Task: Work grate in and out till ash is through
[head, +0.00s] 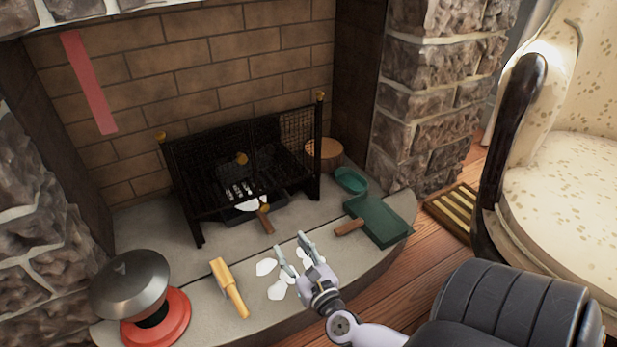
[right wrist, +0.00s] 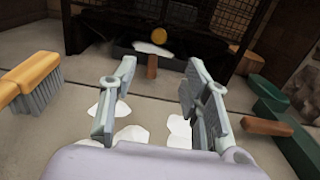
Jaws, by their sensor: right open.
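The black fire grate (head: 240,155) with mesh sides and brass knobs stands on the hearth. Beneath it, a dark tray (head: 250,210) holds some white ash (head: 251,204), and its brown wooden handle (head: 266,222) sticks out at the front. The handle also shows in the right wrist view (right wrist: 152,66), ahead of the fingers and apart from them. My right gripper (head: 291,242) is open and empty, above white ash patches (head: 266,267) on the hearth in front of the grate. My left gripper is not in view.
A yellow-handled brush (head: 228,287) and a red-based metal-domed object (head: 155,318) are at left. A green dustpan (head: 380,220) and small green dish (head: 351,180) are at right. A log end (head: 324,152) stands beside the grate. An armchair (head: 560,190) bounds the right.

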